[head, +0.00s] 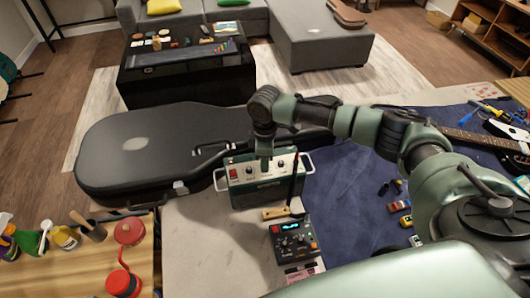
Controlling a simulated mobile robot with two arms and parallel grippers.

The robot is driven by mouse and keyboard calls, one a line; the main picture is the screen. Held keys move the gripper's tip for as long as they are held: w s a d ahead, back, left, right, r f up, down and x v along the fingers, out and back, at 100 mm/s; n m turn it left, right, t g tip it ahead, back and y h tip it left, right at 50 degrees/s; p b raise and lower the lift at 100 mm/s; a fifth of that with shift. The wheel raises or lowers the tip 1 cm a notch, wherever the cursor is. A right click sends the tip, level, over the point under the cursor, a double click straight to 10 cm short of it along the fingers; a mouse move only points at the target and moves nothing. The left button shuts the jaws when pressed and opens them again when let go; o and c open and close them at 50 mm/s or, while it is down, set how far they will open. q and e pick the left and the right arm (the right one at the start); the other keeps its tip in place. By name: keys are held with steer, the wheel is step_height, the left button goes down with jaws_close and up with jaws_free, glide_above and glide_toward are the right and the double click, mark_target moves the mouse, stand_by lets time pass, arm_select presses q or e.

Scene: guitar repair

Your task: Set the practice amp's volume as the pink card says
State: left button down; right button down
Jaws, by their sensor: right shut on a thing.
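The practice amp appears to be the green box (262,193) with a pale control panel and light side handles, standing on the grey worktop. Its panel carries a red part and several dark knobs. My right gripper (265,163) points down at the middle of this panel and is shut on what seems to be a knob, which the fingers hide. The knob's setting cannot be read. A small pinkish card (303,274) lies in front of the black device; its writing is too small to read. My left gripper is not in view.
A black device with a lit display (292,241) and a wooden-based item (277,213) stand before the amp. A black guitar case (155,148) lies behind left. A blue mat (350,205) with small parts is at right. Red containers (124,282) and bottles stand left.

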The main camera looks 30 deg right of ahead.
steer(key=m+p, duration=0.3)
steer(key=shift+r, duration=0.2)
steer(key=shift+f+m+p, duration=0.1)
steer(key=shift+m+p, duration=1.1)
steer(key=shift+m, duration=0.2)
steer(key=c, duration=1.3)
jaws_free()
steer(key=shift+c, duration=0.2)
step_height(320, 180, up, 7)
steer(key=shift+b, duration=0.95)
steer(key=shift+r, duration=0.35)
